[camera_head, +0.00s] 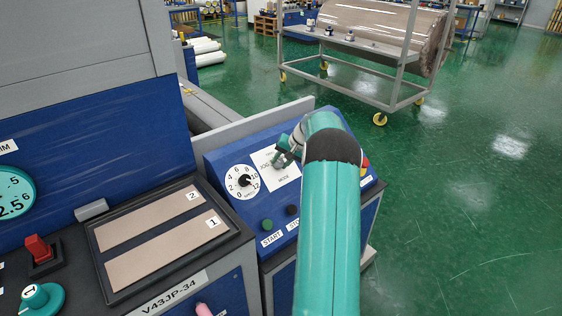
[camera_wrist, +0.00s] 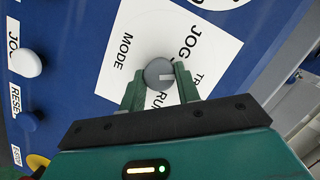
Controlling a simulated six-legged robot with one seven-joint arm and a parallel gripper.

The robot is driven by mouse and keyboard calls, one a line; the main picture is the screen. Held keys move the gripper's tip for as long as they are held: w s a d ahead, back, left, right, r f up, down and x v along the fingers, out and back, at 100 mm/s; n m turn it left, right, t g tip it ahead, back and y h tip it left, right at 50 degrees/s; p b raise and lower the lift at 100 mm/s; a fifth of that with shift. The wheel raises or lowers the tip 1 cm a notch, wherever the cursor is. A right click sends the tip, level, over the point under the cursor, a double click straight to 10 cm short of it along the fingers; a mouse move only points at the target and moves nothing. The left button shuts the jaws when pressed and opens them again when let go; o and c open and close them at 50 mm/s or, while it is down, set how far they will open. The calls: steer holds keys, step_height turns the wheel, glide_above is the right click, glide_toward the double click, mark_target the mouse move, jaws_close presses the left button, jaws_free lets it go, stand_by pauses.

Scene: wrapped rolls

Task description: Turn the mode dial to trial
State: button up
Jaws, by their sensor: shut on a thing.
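The mode dial (camera_wrist: 156,70) is a small round grey knob with a white pointer line, on a white label plate (camera_wrist: 118,68) on the blue panel. In the wrist view the plate reads JOG, RUN and MODE, plus a word starting with T that a finger partly covers. The pointer line lies toward the right of the picture, toward that covered word's side. My gripper (camera_wrist: 160,80) is shut on the dial, one green finger on each side. In the head view my gripper (camera_head: 283,158) is at the plate (camera_head: 287,178), and the dial is mostly hidden.
Left of the plate is a speed dial (camera_head: 244,181). Below are the green START button (camera_head: 267,224) and a dark button (camera_head: 292,210). A red button (camera_head: 365,163) sits at the panel's right edge. A roll cart (camera_head: 350,50) stands behind; green floor is open to the right.

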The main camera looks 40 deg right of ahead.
steer(key=m, duration=0.2)
steer(key=m+t, duration=0.1)
steer(key=m, duration=0.2)
steer(key=shift+s+f+t+y, duration=0.1)
steer(key=shift+s+t+y, duration=0.05)
steer(key=shift+t+y, duration=0.2)
steer(key=shift+m, duration=0.3)
steer(key=o, duration=1)
steer(key=v, duration=1.3)
steer(key=shift+s+d+r, duration=0.15)
steer(key=shift+s+r, duration=0.05)
steer(key=shift+r, duration=0.15)
